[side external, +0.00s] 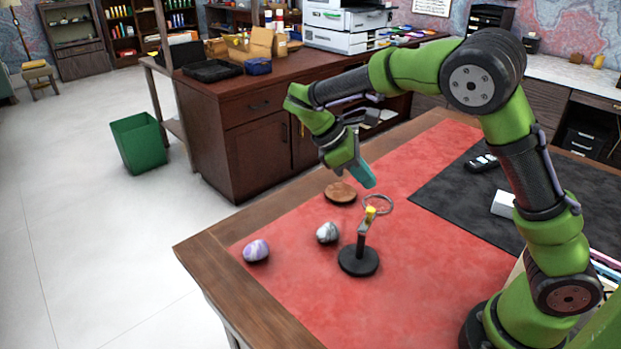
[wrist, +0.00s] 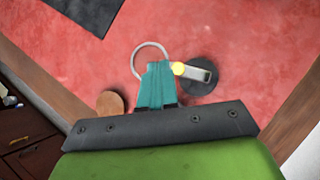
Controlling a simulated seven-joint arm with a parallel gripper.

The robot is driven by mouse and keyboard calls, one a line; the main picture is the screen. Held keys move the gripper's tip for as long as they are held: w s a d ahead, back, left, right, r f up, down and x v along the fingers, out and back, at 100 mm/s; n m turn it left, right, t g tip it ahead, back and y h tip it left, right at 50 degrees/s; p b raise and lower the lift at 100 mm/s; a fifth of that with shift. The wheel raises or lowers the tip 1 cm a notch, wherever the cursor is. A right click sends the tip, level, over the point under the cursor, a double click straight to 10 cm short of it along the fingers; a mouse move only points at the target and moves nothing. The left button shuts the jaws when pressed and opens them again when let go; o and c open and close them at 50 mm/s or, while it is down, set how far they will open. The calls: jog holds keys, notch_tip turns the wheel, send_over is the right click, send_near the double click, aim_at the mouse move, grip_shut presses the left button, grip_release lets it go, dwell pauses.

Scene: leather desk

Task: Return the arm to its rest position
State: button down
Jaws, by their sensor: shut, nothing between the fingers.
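My gripper (side external: 366,178) is at the end of the green and black arm, raised above the red desk mat, with its teal fingers shut and empty. In the wrist view the fingers (wrist: 157,70) are together. Below them is a black-based stand (side external: 358,260) with a short upright post and a yellow tip. A metal ring (side external: 378,204) is beside the yellow tip. In the wrist view the ring (wrist: 150,47) shows partly behind the fingertips, and the stand (wrist: 201,76) is to their right. I cannot tell whether the ring hangs on the stand.
A round wooden coaster (side external: 340,193), a grey stone (side external: 327,232) and a purple-white stone (side external: 256,250) lie on the red mat (side external: 420,290). A black mat (side external: 455,200) with a dark device (side external: 482,162) and a white box (side external: 503,204) is at right. The mat's front is clear.

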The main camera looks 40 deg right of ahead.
jog(key=s+a+r+m+t+y, duration=0.2)
jog(key=s+r+m+t+y, duration=0.1)
jog(key=s+m+t, duration=0.3)
jog(key=s+a+r+m+t+y, duration=0.3)
jog(key=s+r+m+t+y, duration=0.1)
jog(key=s+r+m+t, duration=0.1)
jog(key=shift+s+a+m+t, duration=0.15)
jog(key=shift+s+m+t, duration=0.45)
jog(key=shift+s, duration=0.5)
